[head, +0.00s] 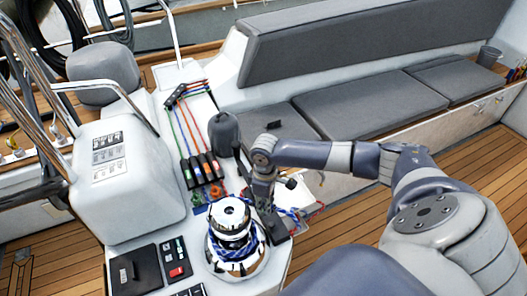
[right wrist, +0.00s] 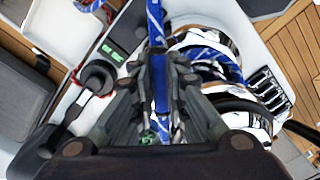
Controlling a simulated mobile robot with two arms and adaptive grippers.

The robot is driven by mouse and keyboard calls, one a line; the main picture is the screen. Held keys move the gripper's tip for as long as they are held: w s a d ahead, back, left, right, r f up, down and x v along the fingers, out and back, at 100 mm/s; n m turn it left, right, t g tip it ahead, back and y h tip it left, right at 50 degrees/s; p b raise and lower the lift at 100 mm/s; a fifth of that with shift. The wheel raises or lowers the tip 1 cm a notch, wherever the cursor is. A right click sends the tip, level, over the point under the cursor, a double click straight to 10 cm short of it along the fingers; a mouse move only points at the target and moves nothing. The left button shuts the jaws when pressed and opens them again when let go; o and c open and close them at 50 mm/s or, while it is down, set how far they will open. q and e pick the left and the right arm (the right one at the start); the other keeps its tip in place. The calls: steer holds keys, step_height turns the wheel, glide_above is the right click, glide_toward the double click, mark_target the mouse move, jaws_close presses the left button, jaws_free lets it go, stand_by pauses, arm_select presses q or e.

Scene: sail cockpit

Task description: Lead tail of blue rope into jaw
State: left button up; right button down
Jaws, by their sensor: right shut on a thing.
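The chrome winch (head: 230,215) stands on the white cockpit console. The blue rope (head: 246,252) is wrapped around its drum, and the wraps also show in the right wrist view (right wrist: 207,62). My right gripper (head: 277,232) is just right of the winch, low beside it. In the right wrist view my right gripper (right wrist: 160,72) is shut on the blue rope's tail (right wrist: 155,22), which runs up between the fingers and out past the tips. The winch's jaw cannot be made out clearly. My left gripper is not in view.
Rope clutches (head: 203,169) with coloured lines sit behind the winch. A dark grey rounded thing (head: 223,134) stands near my right forearm. A black switch panel (head: 138,270) lies front left. Grey cushions (head: 375,103) line the bench behind. The wooden floor at right is clear.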

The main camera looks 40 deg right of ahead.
steer(key=s+m, duration=0.1)
steer(key=s+a+m+p, duration=0.1)
steer(key=shift+s+m, duration=0.15)
steer(key=shift+m, duration=0.15)
stand_by(0.3)
steer(key=s+m, duration=0.1)
steer(key=s+a+m, duration=0.1)
steer(key=shift+a+m, duration=0.25)
steer(key=shift+m, duration=0.05)
